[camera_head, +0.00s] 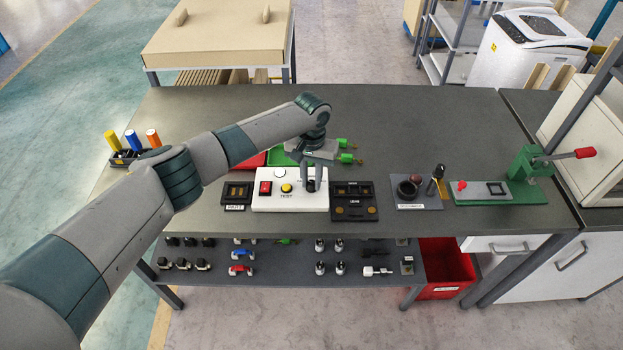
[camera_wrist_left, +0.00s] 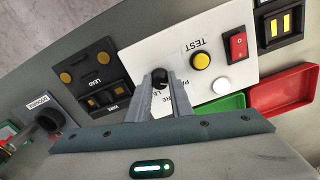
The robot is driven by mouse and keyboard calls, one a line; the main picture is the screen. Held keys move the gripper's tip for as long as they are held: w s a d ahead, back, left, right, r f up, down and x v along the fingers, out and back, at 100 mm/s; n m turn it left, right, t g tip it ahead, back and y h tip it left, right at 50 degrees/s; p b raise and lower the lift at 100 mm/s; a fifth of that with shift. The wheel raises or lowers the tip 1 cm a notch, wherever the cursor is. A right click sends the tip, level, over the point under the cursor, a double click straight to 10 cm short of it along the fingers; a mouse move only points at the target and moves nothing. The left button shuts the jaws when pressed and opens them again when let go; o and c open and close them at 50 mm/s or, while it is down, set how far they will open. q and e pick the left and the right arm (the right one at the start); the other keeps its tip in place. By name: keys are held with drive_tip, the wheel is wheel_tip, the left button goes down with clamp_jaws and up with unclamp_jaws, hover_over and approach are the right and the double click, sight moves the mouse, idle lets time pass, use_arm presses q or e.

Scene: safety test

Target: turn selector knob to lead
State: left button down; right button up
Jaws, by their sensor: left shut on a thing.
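The black selector knob (camera_wrist_left: 160,77) sits on the white control panel (camera_head: 262,201), near the panel's right end in the head view. My left gripper (camera_head: 311,186) reaches down over it. In the left wrist view my left gripper (camera_wrist_left: 161,84) has its two fingers around the knob, shut on it. The labels beside the knob are partly hidden by the fingers. The black fixture marked LEAD (camera_wrist_left: 100,80) is beside the panel; it also shows in the head view (camera_head: 354,201). My right gripper is in neither view.
The panel carries a red rocker switch (camera_wrist_left: 236,46), a yellow TEST button (camera_wrist_left: 201,61) and a white round button (camera_wrist_left: 221,85). Red (camera_wrist_left: 284,90) and green (camera_wrist_left: 222,105) trays lie behind it. A green lever press (camera_head: 530,170) stands at the right.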

use_arm(q)
drive_tip(key=shift+m, duration=0.5)
drive_tip(key=m, duration=0.5)
drive_tip(key=shift+m, duration=0.3)
drive_tip(key=m, duration=0.6)
drive_tip(key=m+b, duration=0.1)
drive_tip(key=m, duration=0.4)
drive_tip(key=shift+w+m, duration=0.1)
drive_tip(key=shift+m, duration=0.3)
drive_tip(key=m+b, duration=0.1)
drive_tip(key=m, duration=0.4)
drive_tip(key=shift+r+m, duration=0.1)
drive_tip(key=shift+m, duration=0.2)
drive_tip(key=c, duration=1.6)
unclamp_jaws()
